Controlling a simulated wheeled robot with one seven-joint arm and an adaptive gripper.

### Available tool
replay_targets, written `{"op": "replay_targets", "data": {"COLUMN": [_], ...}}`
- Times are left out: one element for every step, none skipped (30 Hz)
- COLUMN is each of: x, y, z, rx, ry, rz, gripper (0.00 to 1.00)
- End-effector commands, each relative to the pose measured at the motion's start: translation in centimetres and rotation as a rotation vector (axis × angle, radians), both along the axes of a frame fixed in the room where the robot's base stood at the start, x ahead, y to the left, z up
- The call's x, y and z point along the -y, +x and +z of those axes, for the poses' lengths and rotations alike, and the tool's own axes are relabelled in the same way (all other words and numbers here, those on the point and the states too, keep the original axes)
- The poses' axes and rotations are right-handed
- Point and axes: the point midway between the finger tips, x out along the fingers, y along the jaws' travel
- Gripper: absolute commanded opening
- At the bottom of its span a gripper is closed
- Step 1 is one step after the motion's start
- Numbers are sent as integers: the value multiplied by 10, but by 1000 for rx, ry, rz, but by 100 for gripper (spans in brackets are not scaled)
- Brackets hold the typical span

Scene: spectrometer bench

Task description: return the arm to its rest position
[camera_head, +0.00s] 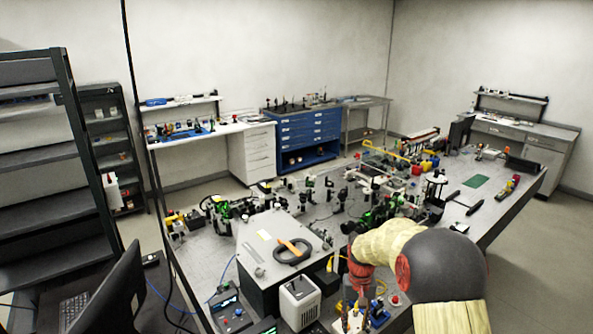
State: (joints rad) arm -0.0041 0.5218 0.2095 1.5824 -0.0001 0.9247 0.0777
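My arm comes in at the lower right, over the near part of the optical bench (515,207). It has a dark round joint, cream-coloured sleeves and red rings. It bends left and then down towards the bench's near edge. My gripper (352,318) seems to be at its lower end, small and low in the picture, among small parts. Its fingers are too small to make out, so I cannot tell whether it is open or holds anything.
A grey box (262,278) with a black ring and an orange tool on top stands left of my gripper, with a white box (299,302) between. Many optical mounts crowd the bench behind. A monitor (112,293) and shelf rack (40,160) stand left. Floor shows at the right.

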Motion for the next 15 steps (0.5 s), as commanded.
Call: {"op": "replay_targets", "data": {"x": [0,0,0,0,0,0,1,1,1,1,1,1,1,1,1], "y": [-13,-20,-30,-38,-46,-57,-65,-74,-86,-95,-105,-117,-126,-135,-148], "z": [8,13,19,24,29,36,41,47,54,59,64,71,75,79,84], "rx": [4,5,8,10,14,20,27,35,45,53,62,75,85,95,109], "ry": [0,1,2,2,2,2,3,3,3,3,4,3,4,3,3], "rz": [5,9,14,17,21,26,29,32,36,39,42,46,50,52,56], "gripper": [34,34,34,34,34,34,34,34,34,34,34,34,34,34,34]}}
